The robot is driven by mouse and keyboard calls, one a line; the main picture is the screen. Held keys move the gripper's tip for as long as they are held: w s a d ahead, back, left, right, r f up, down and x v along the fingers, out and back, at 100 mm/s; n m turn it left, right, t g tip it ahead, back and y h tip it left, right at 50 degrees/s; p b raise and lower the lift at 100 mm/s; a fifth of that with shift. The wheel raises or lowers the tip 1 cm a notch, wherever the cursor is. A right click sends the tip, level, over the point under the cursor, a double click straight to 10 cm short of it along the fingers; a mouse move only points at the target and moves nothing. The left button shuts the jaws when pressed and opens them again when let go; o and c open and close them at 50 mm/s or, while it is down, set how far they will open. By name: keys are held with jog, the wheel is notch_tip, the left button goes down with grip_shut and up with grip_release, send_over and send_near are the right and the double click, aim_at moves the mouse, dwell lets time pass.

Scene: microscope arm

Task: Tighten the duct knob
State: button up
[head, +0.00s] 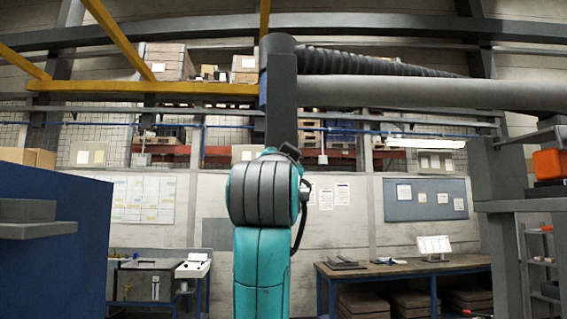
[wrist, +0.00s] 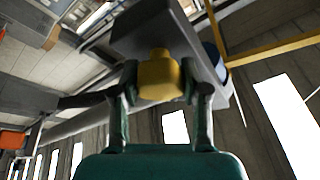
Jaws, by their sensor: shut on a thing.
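A yellow knob (wrist: 158,79) shows in the wrist view, under a dark grey block (wrist: 150,32). My gripper (wrist: 160,88) is shut on the knob, with one dark green finger on each side of it. In the head view a grey duct (head: 400,93) runs right from a dark upright block (head: 282,100), with a black ribbed hose (head: 360,62) above it. My teal arm rises to the foot of that block and hides the knob and my gripper there. I cannot tell how far the knob is turned.
Yellow beams (head: 145,87) run left of the duct. A blue cabinet (head: 50,245) stands at left and a grey rack (head: 510,205) at right. A workbench (head: 405,268) stands behind at right. Air on both sides of my arm looks free.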

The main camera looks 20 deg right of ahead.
jog(key=shift+m+g+h, duration=0.5)
jog(key=shift+m+g, duration=0.1)
jog(key=shift+m, duration=1.4)
jog(key=o, duration=1.2)
jog(key=shift+c, duration=0.2)
jog(key=v, duration=1.2)
jog(key=shift+w+a+f, duration=0.1)
jog(key=shift+f, duration=0.05)
